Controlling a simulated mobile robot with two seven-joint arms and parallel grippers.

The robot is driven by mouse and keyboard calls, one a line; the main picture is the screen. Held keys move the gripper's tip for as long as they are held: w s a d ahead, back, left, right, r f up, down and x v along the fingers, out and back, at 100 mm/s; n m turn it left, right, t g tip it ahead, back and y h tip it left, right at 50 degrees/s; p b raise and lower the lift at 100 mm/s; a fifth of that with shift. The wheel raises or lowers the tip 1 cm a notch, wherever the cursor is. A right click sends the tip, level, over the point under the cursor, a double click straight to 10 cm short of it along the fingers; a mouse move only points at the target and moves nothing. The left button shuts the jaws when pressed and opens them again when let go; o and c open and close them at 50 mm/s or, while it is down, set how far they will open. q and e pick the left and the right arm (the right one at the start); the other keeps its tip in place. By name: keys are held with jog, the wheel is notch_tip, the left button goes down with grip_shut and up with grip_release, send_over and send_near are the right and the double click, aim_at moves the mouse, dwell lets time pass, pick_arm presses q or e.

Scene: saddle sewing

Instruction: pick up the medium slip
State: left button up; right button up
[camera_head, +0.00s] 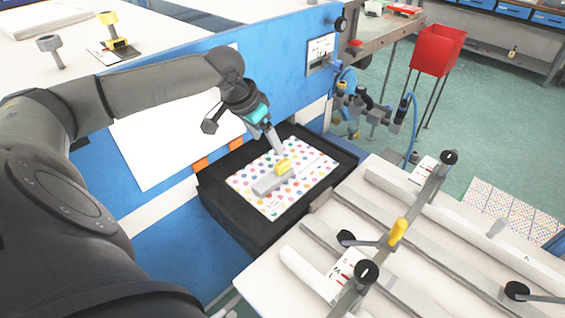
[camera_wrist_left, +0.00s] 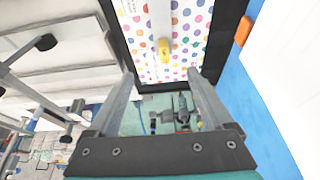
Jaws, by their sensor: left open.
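My left gripper (camera_head: 277,148) is open and reaches over the black tray (camera_head: 228,215) beside the blue machine. In the left wrist view the two fingers (camera_wrist_left: 162,78) are spread with nothing between them. A white sheet with coloured dots (camera_head: 312,172) lies in the tray. On it is a grey bar (camera_head: 268,185) with a yellow block (camera_head: 284,166) at its end. The yellow block also shows in the wrist view (camera_wrist_left: 164,50), just beyond the fingertips. I cannot tell which piece is the medium slip. My right gripper is not in view.
A pale table (camera_head: 262,285) with long ridges and a cross rail with a yellow knob (camera_head: 398,231) stands right of the tray. The blue machine panel (camera_head: 285,75) rises behind the tray. A red bin (camera_head: 437,50) stands at the back right. Green floor is open there.

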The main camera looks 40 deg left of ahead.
pick_arm(q)
jog(key=b, duration=0.2)
send_near(279, 164)
jog(key=x, duration=0.5)
jog(key=shift+w+f, duration=0.25)
jog(key=shift+w, duration=0.05)
jog(key=shift+s+x, duration=0.15)
jog(key=shift+x, duration=1.25)
jog(key=shift+s+x, duration=0.15)
jog(key=shift+x, duration=1.2)
jog(key=shift+f, duration=0.1)
grip_shut()
